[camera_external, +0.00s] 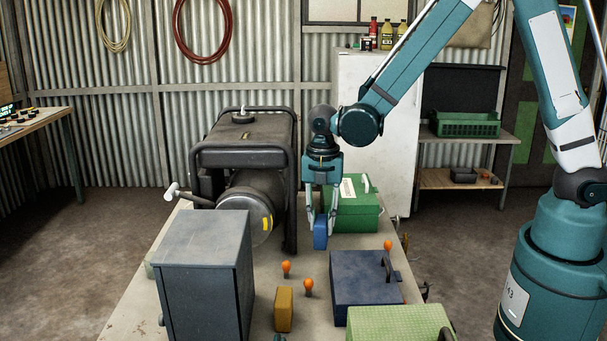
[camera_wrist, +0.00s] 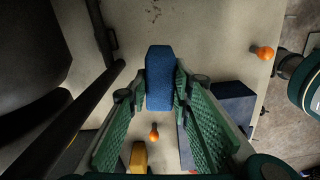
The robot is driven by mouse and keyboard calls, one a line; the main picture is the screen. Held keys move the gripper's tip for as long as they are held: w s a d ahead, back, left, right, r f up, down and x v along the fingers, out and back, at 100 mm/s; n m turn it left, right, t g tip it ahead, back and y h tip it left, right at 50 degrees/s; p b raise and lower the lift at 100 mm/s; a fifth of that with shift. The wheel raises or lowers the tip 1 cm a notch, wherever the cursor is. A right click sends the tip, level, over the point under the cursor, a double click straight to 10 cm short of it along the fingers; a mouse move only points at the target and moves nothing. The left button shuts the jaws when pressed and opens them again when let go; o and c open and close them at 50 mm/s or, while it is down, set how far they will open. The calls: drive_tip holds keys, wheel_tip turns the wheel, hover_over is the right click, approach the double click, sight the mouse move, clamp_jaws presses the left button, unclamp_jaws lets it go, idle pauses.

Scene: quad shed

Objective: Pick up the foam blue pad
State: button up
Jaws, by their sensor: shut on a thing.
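The blue foam pad (camera_external: 320,233) hangs upright between the fingertips of my gripper (camera_external: 321,214), in front of the green box. In the wrist view the pad (camera_wrist: 160,75) sits between the two green ribbed fingers, and my gripper (camera_wrist: 160,95) is shut on it. The pad appears to be above the table surface, though the exact gap is hard to tell. The fingers hide part of its sides.
A black-framed generator (camera_external: 245,150) stands left of my gripper, with a green box (camera_external: 352,215) just behind right. A grey cabinet (camera_external: 200,275), a dark blue box (camera_external: 365,277), a yellow block (camera_external: 284,309) and several orange-topped knobs (camera_external: 286,268) occupy the table (camera_external: 140,315).

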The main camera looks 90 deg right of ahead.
wheel_tip(320, 180, up, 13)
drive_tip(key=shift+p, duration=0.35)
